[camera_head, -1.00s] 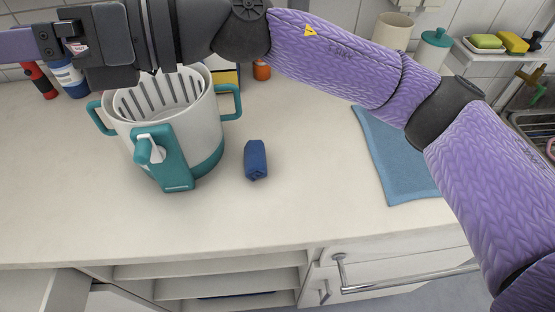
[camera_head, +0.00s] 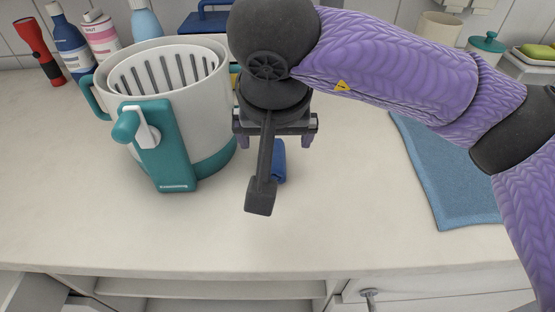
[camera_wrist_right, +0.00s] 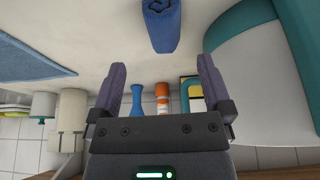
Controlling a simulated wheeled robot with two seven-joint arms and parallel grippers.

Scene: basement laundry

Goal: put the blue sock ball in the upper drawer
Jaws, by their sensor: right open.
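The blue sock ball (camera_head: 279,165), a small rolled bundle, lies on the pale countertop, partly hidden behind my right wrist in the head view. My right gripper (camera_head: 276,140) is open and empty above the counter at the sock ball. In the right wrist view, the sock ball (camera_wrist_right: 162,25) lies just beyond the spread fingertips (camera_wrist_right: 162,66), roughly centred between them. A drawer front with a metal handle (camera_head: 370,293) shows under the counter at lower right; I cannot tell which drawer is the upper one. My left gripper is out of view.
A white and teal pot with a slotted insert (camera_head: 175,110) stands close left of my right gripper. A blue cloth (camera_head: 455,190) lies at the right. Bottles (camera_head: 70,45) stand at the back left. Open shelves (camera_head: 210,290) show below the counter. The front counter is clear.

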